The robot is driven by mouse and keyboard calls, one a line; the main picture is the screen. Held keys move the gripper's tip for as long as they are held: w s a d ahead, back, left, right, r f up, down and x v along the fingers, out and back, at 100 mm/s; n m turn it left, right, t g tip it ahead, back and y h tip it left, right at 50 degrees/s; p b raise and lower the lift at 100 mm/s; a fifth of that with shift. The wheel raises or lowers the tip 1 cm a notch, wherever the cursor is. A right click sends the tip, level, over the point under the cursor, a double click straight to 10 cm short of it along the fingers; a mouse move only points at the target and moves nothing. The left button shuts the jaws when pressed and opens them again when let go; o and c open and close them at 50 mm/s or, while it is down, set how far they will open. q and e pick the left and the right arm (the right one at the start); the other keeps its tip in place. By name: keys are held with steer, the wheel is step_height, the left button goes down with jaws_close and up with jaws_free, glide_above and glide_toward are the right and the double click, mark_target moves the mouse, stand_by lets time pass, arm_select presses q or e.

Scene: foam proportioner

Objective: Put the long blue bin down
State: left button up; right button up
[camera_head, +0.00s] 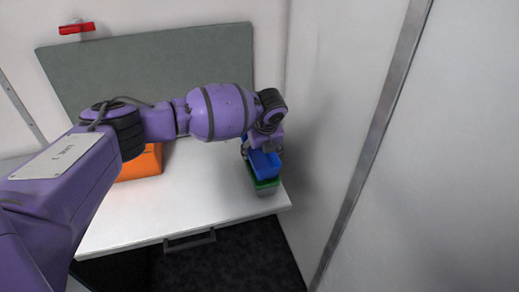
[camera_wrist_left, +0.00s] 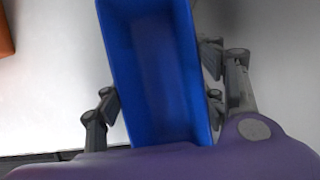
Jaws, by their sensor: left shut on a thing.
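The long blue bin (camera_head: 265,163) is at the right end of the white table, directly under my left gripper (camera_head: 262,148). The left wrist view shows the inside of the blue bin (camera_wrist_left: 155,70), which looks empty. There my left gripper (camera_wrist_left: 160,104) has its fingers on both long sides of the bin, shut on it. Just below the blue bin in the head view is a green bin (camera_head: 267,183) with a grey lower part. I cannot tell whether the blue bin touches the green one. My right gripper is not in view.
An orange bin (camera_head: 142,164) stands left on the white table (camera_head: 200,195), partly behind my arm. A grey-green panel (camera_head: 150,65) stands at the table's back. A wall (camera_head: 340,120) is close on the right. The table's middle is clear.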

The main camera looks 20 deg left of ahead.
arm_select(q)
steer(key=o, duration=1.2)
